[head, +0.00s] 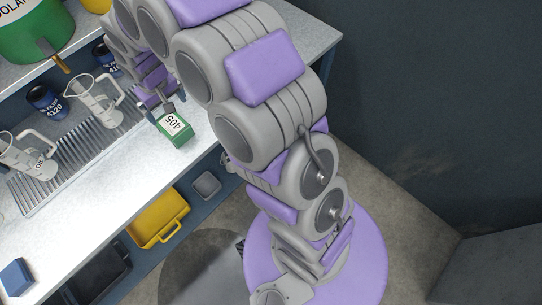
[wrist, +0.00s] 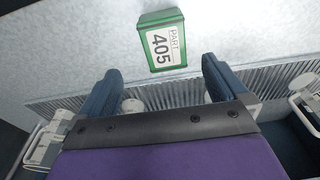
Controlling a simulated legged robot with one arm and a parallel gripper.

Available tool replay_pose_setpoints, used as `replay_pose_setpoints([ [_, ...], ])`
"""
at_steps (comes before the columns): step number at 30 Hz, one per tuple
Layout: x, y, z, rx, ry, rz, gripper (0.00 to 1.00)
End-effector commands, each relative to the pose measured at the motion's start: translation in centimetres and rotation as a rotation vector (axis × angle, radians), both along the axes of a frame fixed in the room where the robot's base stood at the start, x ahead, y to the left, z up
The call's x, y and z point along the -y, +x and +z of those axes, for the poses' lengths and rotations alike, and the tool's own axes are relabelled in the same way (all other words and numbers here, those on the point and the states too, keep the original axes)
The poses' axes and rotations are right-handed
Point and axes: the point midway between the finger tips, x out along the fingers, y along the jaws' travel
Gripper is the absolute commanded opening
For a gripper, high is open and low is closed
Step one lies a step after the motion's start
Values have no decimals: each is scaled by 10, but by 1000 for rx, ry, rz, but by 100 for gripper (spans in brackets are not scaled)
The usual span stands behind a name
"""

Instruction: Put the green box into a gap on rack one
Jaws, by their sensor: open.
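The green box (head: 175,129), with a white label reading 405, rests on the light counter near its front edge. In the wrist view the green box (wrist: 160,45) lies just ahead of my gripper (wrist: 161,76), roughly centred between the fingertips. The two dark blue fingers are apart with nothing held between them. In the head view my gripper (head: 165,108) is right at the box, partly hidden by my arm. I cannot tell if a finger touches it. No thing in view is marked as rack one.
A ribbed grille (head: 75,162) runs along the counter, also in the wrist view (wrist: 278,77). Clear jugs (head: 100,101) and blue cans (head: 46,100) stand by it. A green drum (head: 35,38) sits on the shelf above. A yellow bin (head: 158,220) is below. Bare counter lies left.

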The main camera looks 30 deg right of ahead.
Motion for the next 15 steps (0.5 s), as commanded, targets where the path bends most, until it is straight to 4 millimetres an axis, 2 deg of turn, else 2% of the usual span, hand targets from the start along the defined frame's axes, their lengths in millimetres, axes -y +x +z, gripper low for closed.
replay_pose_setpoints([
  [6,44,-64,49,-52,-10,-39,100],
  [8,55,-84,61,-67,-13,-52,100],
  [15,96,-172,94,-141,-36,-109,100],
])
